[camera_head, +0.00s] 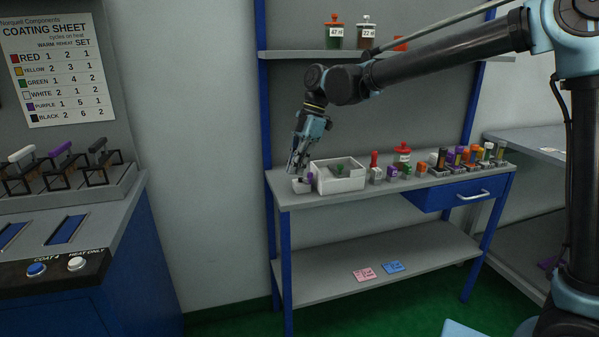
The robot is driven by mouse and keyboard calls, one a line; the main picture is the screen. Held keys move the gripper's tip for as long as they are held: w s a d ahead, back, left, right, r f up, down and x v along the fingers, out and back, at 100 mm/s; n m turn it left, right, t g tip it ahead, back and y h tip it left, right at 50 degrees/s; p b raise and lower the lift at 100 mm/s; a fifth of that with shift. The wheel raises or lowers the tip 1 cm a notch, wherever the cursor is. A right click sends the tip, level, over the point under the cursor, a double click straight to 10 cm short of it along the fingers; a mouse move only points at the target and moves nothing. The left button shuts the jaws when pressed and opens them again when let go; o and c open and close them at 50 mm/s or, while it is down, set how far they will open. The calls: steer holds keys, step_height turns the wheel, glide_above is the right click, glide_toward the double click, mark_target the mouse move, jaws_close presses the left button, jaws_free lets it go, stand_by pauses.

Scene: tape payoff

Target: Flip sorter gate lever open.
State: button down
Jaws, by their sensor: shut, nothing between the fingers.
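My gripper (294,168) is shut and empty, pointing down at the left end of the workbench (330,205). It is over or beside a small light tray (301,186) at the left of a white open box (338,184). A small purple piece (310,179) shows by that tray, close to my fingertips. I cannot tell whether they touch. A green piece (339,169) sits inside the box. No part is clearly recognisable as the sorter gate lever. A red upright handle (374,159) on a small grey block stands right of the box.
Several small colored parts, bottles and a red-capped jar (402,157) crowd the bench to the right. A shelf (350,55) with jars hangs above. A machine with white, purple and black handles (60,152) stands at left. Pink and blue notes (364,274) lie on the lower shelf.

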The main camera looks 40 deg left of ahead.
steer(key=a+v, duration=0.1)
steer(key=v, duration=0.7)
steer(key=shift+d, duration=0.15)
steer(key=shift+w, duration=0.1)
